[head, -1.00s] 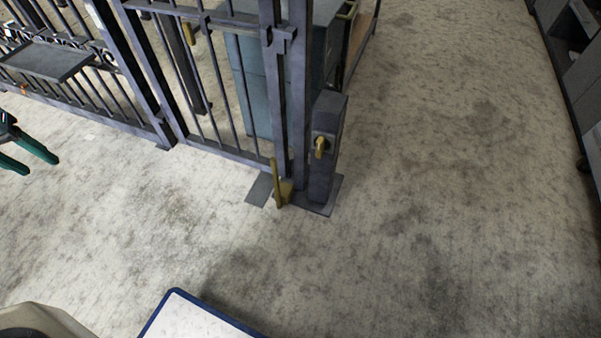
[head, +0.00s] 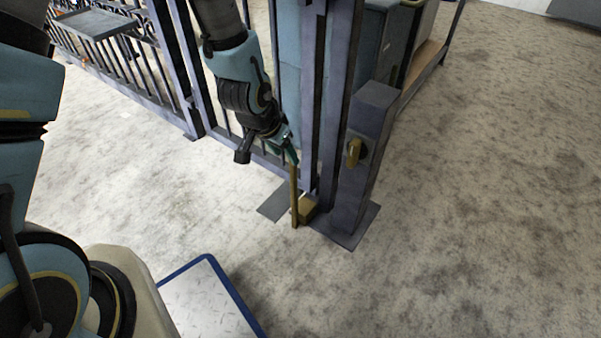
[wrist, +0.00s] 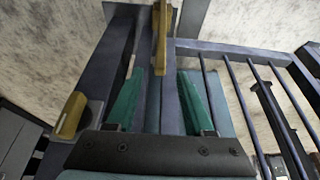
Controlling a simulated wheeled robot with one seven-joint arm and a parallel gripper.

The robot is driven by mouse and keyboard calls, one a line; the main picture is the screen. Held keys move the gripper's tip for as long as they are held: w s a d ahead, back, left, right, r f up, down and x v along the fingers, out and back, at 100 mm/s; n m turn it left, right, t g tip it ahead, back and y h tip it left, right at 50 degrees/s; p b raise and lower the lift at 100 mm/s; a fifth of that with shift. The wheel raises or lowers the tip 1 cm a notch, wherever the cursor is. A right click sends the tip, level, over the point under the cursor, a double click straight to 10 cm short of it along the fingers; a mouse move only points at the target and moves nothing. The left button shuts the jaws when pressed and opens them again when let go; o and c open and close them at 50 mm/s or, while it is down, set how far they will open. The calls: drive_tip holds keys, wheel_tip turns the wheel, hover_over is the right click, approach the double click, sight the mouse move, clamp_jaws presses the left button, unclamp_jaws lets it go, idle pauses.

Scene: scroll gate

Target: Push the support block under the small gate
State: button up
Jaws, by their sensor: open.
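The brass support block (head: 308,209) sits low on the floor at the foot of the gate post, with an upright bar (head: 294,200) on its near side. The small gate (head: 233,125) of dark metal bars stands just left and behind, partly hidden by my arm. My gripper (head: 289,152) is open, pointing down at the top of the upright bar. In the wrist view, the brass bar (wrist: 160,38) shows between and beyond the green fingertips of my gripper (wrist: 160,72). I cannot tell whether either finger touches it.
A dark post box (head: 368,150) with a brass knob (head: 354,152) stands right of the block on a floor plate (head: 350,238). Another flat grey plate (head: 274,205) lies left of the block. Cabinets stand behind. The floor at right is clear.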

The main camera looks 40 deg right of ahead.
sight(291, 165)
drive_tip(key=b+x, duration=0.3)
drive_tip(key=x, duration=0.6)
drive_tip(key=shift+f, duration=0.25)
clamp_jaws()
idle(1.0)
